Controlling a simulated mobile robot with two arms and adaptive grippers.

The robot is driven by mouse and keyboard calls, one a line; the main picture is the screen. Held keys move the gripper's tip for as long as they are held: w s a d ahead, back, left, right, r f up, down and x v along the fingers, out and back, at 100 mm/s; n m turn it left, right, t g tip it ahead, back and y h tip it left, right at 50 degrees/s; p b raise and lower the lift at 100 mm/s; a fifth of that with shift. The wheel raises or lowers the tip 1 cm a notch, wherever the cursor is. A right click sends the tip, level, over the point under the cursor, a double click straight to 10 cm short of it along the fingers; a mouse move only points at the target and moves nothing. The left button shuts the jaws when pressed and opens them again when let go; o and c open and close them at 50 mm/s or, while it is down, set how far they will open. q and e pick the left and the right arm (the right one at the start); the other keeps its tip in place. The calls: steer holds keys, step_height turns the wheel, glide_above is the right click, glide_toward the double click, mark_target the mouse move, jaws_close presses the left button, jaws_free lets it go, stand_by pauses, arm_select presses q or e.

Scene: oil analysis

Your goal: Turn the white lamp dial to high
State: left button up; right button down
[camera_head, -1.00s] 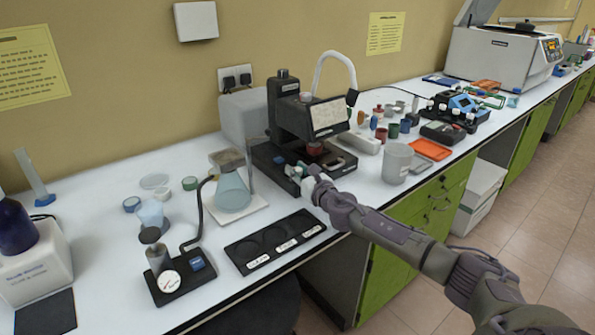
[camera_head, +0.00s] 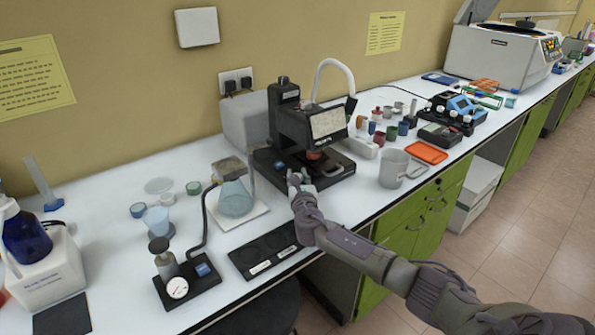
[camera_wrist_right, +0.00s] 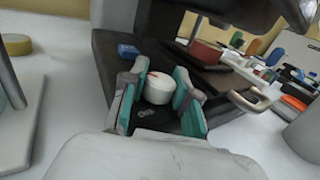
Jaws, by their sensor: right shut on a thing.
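The white lamp dial (camera_wrist_right: 160,88) is a round knob with a red mark on its top. It sits on the black base of the microscope-like instrument (camera_head: 292,125). My right gripper (camera_head: 298,180) is low at the front of that base. In the wrist view, the teal pads of the right gripper (camera_wrist_right: 158,95) stand on either side of the dial and are shut on it. In the head view the gripper hides the dial. The red mark points toward the upper left side of the knob in the wrist view. My left gripper is not in view.
A blue knob (camera_wrist_right: 128,51) sits on the same base, left of the dial. A black tray (camera_head: 262,252) lies left of my right wrist, with a flask (camera_head: 236,198) behind it. A grey mug (camera_head: 393,168) stands right of the instrument.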

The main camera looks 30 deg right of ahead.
steer(key=shift+m+g+h, duration=0.6)
steer(key=shift+m+h, duration=0.1)
steer(key=shift+h, duration=0.3)
steer(key=c, duration=0.8)
jaws_free()
steer(key=shift+c, duration=0.2)
steer(key=v, duration=1.2)
steer(key=shift+a, duration=0.1)
